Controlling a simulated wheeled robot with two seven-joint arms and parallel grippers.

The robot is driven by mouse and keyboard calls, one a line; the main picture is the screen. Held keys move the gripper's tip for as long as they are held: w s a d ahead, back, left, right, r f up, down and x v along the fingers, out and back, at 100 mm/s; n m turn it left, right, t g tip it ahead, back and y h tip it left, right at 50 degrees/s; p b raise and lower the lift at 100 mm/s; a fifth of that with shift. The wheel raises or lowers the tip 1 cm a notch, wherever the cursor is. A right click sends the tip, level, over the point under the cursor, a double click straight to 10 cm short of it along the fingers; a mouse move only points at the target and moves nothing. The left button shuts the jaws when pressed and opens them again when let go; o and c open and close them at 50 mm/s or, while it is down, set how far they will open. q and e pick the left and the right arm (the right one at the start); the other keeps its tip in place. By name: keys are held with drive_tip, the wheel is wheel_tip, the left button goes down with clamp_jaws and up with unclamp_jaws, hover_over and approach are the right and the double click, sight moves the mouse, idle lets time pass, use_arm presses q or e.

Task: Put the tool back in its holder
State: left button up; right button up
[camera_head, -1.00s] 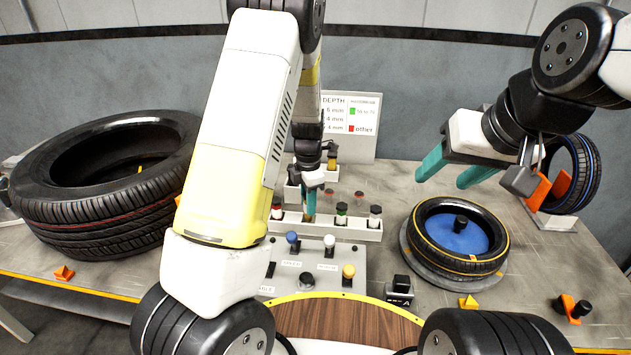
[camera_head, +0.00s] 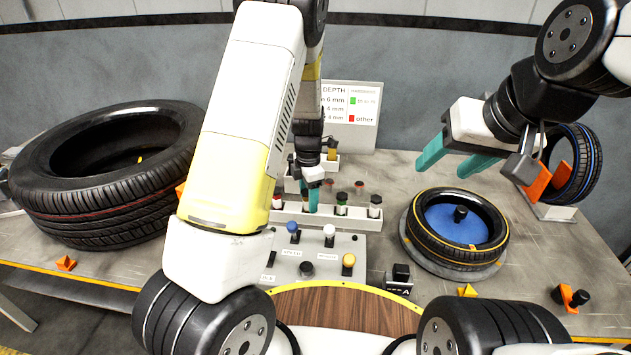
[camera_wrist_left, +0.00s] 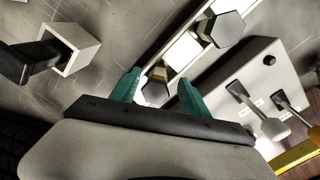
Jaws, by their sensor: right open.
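The white holder rack (camera_head: 342,222) stands behind the control panel and holds several tools with coloured tops. My left gripper (camera_head: 309,204) is down at the rack, its fingers pointing into it. In the left wrist view, a dark hexagonal tool head with a brass-coloured side (camera_wrist_left: 155,90) lies between the two teal fingers (camera_wrist_left: 160,88). Gaps show beside the head, so the jaws look open around it. Whether the tool sits fully in its slot is hidden. My right gripper (camera_head: 452,160) is open and empty above the table, behind the yellow-striped tyre.
The yellow-striped tyre (camera_head: 458,257) lies on a round turntable. A large tyre (camera_head: 95,205) lies at left, and a blue-striped tyre (camera_head: 583,165) stands at right. The control panel (camera_head: 345,243) with knobs and levers is close in front of the rack.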

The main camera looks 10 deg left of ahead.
use_arm(q)
wheel_tip(320, 180, up, 8)
drive_tip(key=shift+s+f, duration=0.1)
drive_tip(key=s+r+m+t+h, duration=0.1)
drive_tip(key=s+r+m, duration=0.4)
drive_tip(key=r, duration=0.2)
drive_tip(key=s+r+m+t+h, duration=0.1)
drive_tip(key=s+r+m+h, duration=0.1)
drive_tip(key=s+r+m, duration=0.35)
drive_tip(key=s+a+r+m+t, duration=0.2)
drive_tip(key=s+r+m+t, duration=0.2)
drive_tip(key=s+r+m, duration=0.6)
drive_tip(key=s+m, duration=0.3)
drive_tip(key=m, duration=0.1)
drive_tip(key=shift+s+a+y, duration=0.2)
drive_tip(key=shift+a+y, duration=0.1)
